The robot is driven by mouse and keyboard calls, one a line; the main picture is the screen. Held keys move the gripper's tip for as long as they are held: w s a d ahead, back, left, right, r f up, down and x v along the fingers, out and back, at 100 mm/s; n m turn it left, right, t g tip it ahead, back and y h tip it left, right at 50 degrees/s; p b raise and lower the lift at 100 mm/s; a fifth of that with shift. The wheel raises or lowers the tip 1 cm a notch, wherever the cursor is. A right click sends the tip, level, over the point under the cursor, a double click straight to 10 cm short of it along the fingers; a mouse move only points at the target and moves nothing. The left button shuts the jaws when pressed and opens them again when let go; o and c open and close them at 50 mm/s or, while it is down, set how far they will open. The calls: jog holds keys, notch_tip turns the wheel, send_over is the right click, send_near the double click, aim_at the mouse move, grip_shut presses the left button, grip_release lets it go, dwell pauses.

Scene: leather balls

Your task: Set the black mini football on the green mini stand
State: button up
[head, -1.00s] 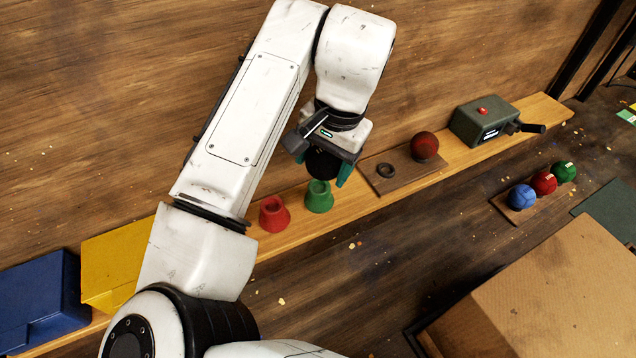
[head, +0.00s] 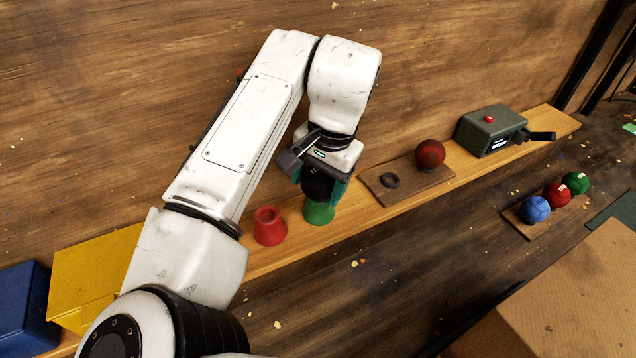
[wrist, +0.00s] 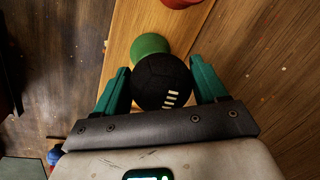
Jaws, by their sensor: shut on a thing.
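The black mini football (head: 317,185) is between the green-tipped fingers of my gripper (head: 322,186), which is shut on it. In the wrist view the black ball (wrist: 162,80) has white marks and sits between both fingers (wrist: 160,88). The green mini stand (head: 319,213) is on the wooden shelf, right below the ball in the head view. Its top is hidden by the ball, so I cannot tell whether they touch. In the wrist view part of the green stand (wrist: 150,44) shows beyond the ball.
A red stand (head: 269,226) is close to the left of the green one. To the right are a board with a dark ring (head: 390,181) and a dark red ball (head: 430,153), then a green box (head: 490,130). Blue (head: 535,209), red and green balls sit lower right.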

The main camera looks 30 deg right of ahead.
aim_at(330, 179)
jog(key=o, duration=1.1)
jog(key=shift+f, duration=0.1)
notch_tip(330, 179, up, 12)
jog(key=s+d, duration=0.1)
jog(key=shift+s+d, duration=0.15)
jog(key=shift+s, duration=0.25)
